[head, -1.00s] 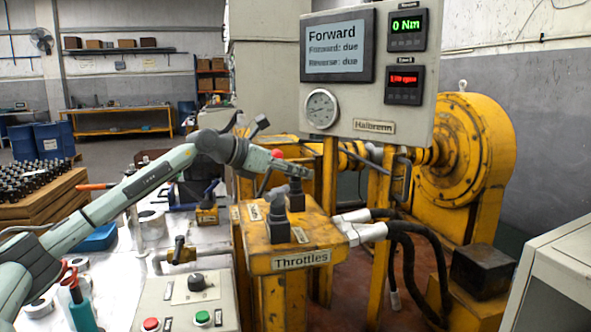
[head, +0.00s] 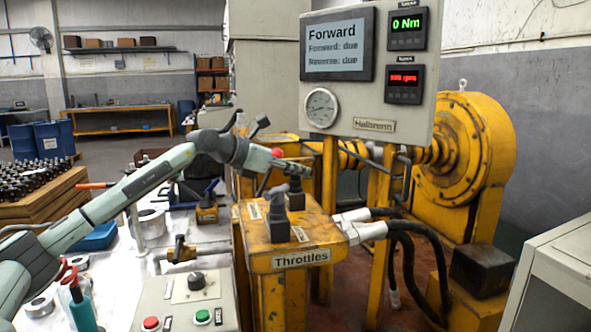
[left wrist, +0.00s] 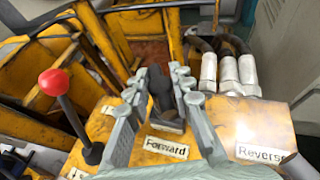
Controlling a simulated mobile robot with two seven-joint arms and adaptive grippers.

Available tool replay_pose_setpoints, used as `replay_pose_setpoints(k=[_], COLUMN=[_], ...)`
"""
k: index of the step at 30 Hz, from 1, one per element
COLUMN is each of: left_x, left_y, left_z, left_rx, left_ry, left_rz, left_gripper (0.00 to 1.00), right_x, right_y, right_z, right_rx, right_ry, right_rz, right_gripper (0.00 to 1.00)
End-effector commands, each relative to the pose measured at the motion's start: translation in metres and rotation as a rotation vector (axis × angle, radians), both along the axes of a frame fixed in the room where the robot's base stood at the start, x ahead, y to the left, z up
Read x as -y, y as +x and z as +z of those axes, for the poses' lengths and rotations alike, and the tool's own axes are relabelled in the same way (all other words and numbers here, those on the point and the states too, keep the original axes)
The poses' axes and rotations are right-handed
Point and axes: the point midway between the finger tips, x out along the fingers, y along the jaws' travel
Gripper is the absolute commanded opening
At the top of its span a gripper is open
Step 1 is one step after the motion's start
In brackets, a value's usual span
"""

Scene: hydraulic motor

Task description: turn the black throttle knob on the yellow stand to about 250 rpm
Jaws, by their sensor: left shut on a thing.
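The yellow throttle stand (head: 265,262) has a "Throttles" sign on its front and two black knobs on top. The black throttle knob (left wrist: 160,92) behind the "Forward" label (left wrist: 166,148) sits between the fingers of my left gripper (left wrist: 158,82). In the head view this gripper (head: 297,175) comes in from the left and is shut on the rear knob (head: 297,201). The other knob (head: 278,228), nearer the front, stands free. The red rpm readout (head: 404,84) is too blurred to read surely. My right gripper is not in view.
A red-ball lever (left wrist: 53,83) rises left of the knob in the left wrist view. Hoses (head: 400,232) run from the stand's right side. A control box (head: 185,300) with red and green buttons stands in front. The screen (head: 338,47) reads "Forward".

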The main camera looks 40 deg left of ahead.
Motion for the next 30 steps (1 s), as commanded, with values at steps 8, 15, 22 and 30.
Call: replay_pose_setpoints(k=[8, 15, 22, 30], left_x=[0.000, 0.000, 0.000, 0.000], left_y=[0.000, 0.000, 0.000, 0.000], left_z=[0.000, 0.000, 0.000, -0.001], left_rx=[0.000, 0.002, 0.003, 0.001], left_ry=[0.004, 0.002, 0.003, 0.001], left_rz=[0.047, 0.104, 0.166, 0.242], left_gripper=[0.00, 0.00, 0.00, 0.00], right_x=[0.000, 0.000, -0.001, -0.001], right_y=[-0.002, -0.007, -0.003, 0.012], right_z=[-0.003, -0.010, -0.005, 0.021], right_rx=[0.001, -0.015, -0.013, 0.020], right_ry=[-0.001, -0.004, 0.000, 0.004], right_rz=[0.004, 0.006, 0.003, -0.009], right_gripper=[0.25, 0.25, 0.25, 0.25])
